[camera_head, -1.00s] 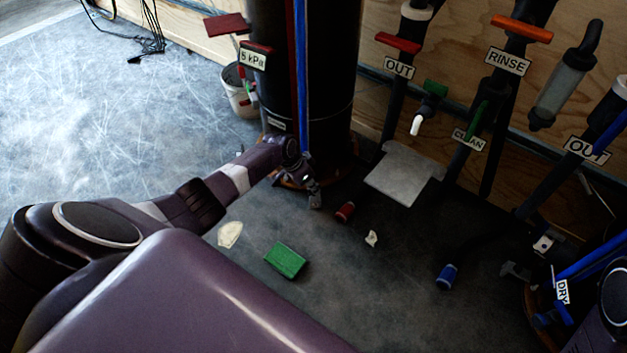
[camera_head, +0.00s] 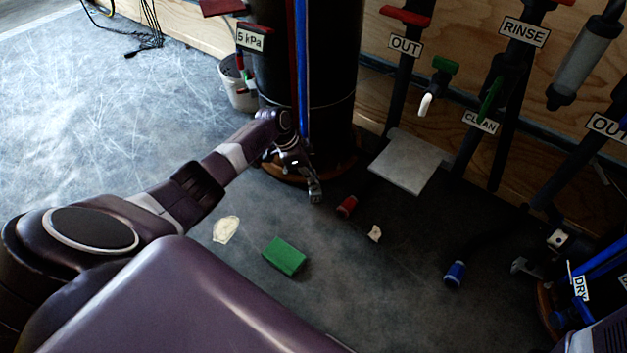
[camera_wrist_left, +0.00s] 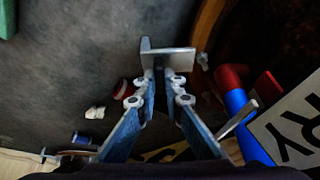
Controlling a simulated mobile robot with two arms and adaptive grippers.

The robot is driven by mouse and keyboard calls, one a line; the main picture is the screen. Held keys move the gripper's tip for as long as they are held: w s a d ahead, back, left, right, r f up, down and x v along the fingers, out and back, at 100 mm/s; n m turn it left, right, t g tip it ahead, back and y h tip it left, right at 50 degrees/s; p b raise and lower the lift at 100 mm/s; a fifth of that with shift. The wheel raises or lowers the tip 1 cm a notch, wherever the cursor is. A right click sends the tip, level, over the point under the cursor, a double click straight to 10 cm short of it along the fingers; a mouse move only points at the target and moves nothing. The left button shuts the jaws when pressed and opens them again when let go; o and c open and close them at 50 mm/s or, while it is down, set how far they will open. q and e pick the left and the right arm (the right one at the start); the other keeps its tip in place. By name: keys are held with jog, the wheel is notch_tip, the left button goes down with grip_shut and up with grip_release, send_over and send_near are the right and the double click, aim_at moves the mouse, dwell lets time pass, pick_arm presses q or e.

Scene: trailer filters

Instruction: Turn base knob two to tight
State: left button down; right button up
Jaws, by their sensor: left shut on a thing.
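The base knob (camera_wrist_left: 168,55) shows in the left wrist view as a pale metal T-shaped piece between my fingertips. I cannot read a number or a tight mark on it. My left gripper (camera_wrist_left: 161,82) is shut on it. In the head view my left gripper (camera_head: 306,180) is low at the front of the tall black column (camera_head: 328,95), beside its round wooden base (camera_head: 348,165). The knob is small and hard to make out there.
A green block (camera_head: 285,256), a red roll (camera_head: 347,206), a blue roll (camera_head: 454,274) and pale scraps (camera_head: 226,229) lie on the dark floor. A grey plate (camera_head: 408,163) and labelled pipes stand right of the column. A white bucket (camera_head: 238,85) is behind left.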

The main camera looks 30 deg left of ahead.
pick_arm(q)
jog(key=c, duration=2)
grip_release()
jog(key=shift+c, duration=0.2)
jog(key=v, duration=1.2)
jog(key=shift+d+f, duration=0.1)
